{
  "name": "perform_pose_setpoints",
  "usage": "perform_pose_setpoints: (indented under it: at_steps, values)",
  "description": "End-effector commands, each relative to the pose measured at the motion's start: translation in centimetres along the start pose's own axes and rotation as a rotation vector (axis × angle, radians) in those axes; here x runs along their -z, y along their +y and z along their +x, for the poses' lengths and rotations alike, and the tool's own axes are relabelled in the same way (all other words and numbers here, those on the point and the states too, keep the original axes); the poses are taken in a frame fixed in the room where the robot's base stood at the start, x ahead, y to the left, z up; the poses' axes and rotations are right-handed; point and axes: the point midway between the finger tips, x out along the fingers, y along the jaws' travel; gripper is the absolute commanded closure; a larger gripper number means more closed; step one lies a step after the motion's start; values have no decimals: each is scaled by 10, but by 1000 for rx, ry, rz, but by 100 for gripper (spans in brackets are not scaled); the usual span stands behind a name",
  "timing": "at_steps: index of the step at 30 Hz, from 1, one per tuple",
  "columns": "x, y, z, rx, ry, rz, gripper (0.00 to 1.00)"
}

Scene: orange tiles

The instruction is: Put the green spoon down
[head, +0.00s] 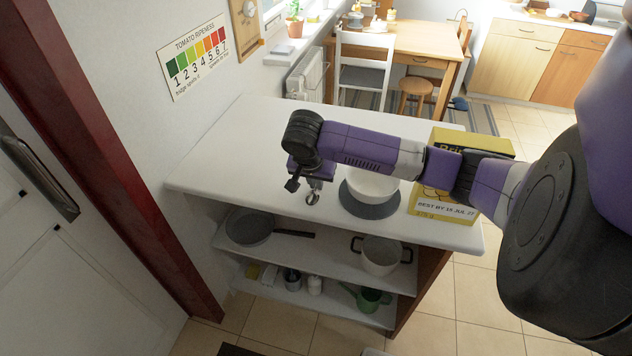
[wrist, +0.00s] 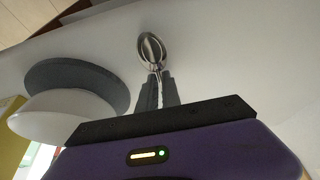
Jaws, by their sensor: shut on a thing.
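A spoon (wrist: 151,50) with a shiny silver bowl shows in the wrist view; I see no green on it. My gripper (wrist: 158,92) is shut on its handle, which is partly hidden between the fingers. In the head view the spoon (head: 312,198) hangs below my gripper (head: 314,183), bowl outward, at the white worktop (head: 240,150). I cannot tell whether it touches the surface. The spoon is left of the grey round mat and the white bowl, apart from both.
The white bowl (head: 372,188) stands on the grey mat (head: 369,209). A yellow box (head: 432,205) stands right of it, partly behind my arm. The worktop's left part is clear. Shelves below hold a pan (head: 250,228), a pot (head: 381,256) and a green watering can (head: 368,299).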

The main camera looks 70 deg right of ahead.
Motion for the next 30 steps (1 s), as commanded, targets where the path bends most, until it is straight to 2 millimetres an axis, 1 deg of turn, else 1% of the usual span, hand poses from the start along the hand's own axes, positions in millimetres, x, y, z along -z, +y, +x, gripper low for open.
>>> perform_pose_setpoints:
  at_steps: [2, 3, 5, 6, 14, 19, 23, 30]
  values:
    - [-2, 0, 3, 0, -1, 2, 100]
    - [-1, 0, 2, 0, 0, 1, 84]
    - [-1, 0, 2, 0, 0, 1, 72]
    - [-1, 0, 2, 0, 0, 1, 70]
    - [-1, 0, 2, 0, 0, 0, 70]
    - [0, -1, -7, 3, -1, -1, 70]
    - [-1, -1, -27, 5, -1, 0, 70]
    - [-1, -1, -79, 5, 0, -2, 70]
